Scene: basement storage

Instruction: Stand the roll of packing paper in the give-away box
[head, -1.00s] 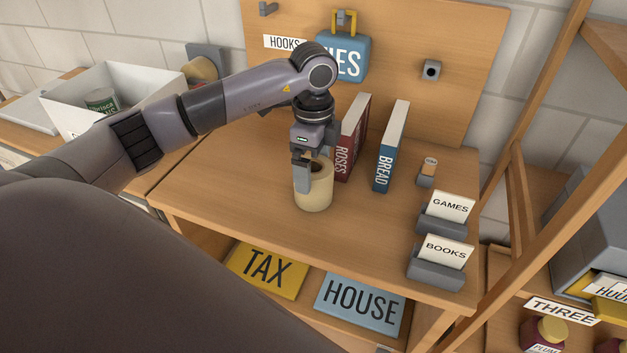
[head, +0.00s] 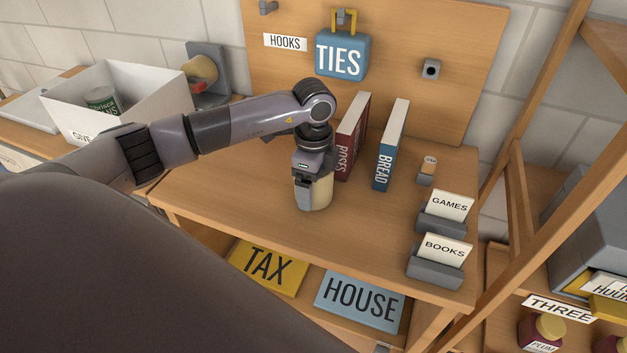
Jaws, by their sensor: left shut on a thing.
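The roll of packing paper (head: 322,190) is a short cream cylinder standing upright on the wooden desk top, in front of the ROSES book. My left gripper (head: 311,192) points down over it and is shut on it; the gripper hides the roll's top and left side. The give-away box (head: 160,98) is a white open box at the left on a lower wooden surface, its label partly hidden by my arm. A green can (head: 102,101) is inside it. My right gripper is not in view.
The ROSES book (head: 352,138) and BREAD book (head: 391,146) stand upright behind and right of the roll. Card holders GAMES (head: 442,222) and BOOKS (head: 436,273) line the right edge. A tape dispenser (head: 208,75) stands behind the box. The desk's left part is clear.

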